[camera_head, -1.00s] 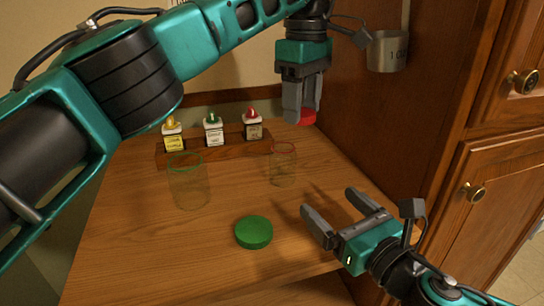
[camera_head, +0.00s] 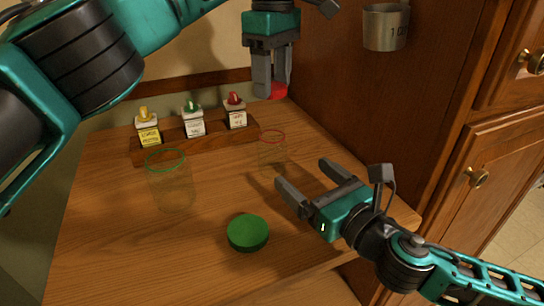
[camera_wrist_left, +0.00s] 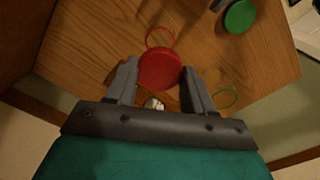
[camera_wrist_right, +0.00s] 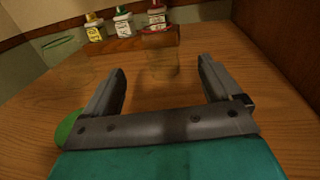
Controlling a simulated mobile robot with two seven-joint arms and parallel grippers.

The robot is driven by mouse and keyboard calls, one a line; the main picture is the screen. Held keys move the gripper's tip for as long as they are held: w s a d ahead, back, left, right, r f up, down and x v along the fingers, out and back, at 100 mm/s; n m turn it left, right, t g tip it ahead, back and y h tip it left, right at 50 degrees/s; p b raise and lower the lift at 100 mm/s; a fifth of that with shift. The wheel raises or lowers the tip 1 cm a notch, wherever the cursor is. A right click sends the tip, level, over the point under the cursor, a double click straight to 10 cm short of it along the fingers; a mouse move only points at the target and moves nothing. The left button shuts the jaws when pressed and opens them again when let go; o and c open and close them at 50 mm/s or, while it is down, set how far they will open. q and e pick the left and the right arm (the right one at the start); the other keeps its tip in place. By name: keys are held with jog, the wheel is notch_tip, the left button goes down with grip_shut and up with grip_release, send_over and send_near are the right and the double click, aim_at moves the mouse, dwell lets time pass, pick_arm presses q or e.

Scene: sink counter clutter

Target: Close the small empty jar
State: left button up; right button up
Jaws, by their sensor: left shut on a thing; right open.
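The small empty jar (camera_head: 272,152) is clear glass with a red rim and stands upright and uncovered on the wooden counter. My left gripper (camera_head: 272,92) is shut on the red lid (camera_head: 279,91) and holds it in the air above and behind the jar. In the left wrist view the red lid (camera_wrist_left: 160,69) sits between the fingers, with the jar's red rim (camera_wrist_left: 160,36) just beyond it. My right gripper (camera_head: 308,174) is open and empty, low over the counter, near the jar's front right. In the right wrist view the jar (camera_wrist_right: 158,62) shows faintly beyond the open fingers.
A larger clear jar with a green rim (camera_head: 170,184) stands to the left. A green lid (camera_head: 248,232) lies near the front edge. Three small bottles stand in a wooden rack (camera_head: 208,139) at the back. A metal cup (camera_head: 386,28) hangs on the cabinet side at right.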

aim_at(280, 154)
jog(key=x, duration=1.1)
jog(key=shift+w+a, duration=0.2)
jog(key=shift+w, duration=0.1)
jog(key=shift+c, duration=0.2)
jog(key=c, duration=1.5)
pick_arm(q)
jog(key=shift+f, duration=2.55)
jog(key=shift+f, duration=0.9)
jog(key=shift+f, duration=0.55)
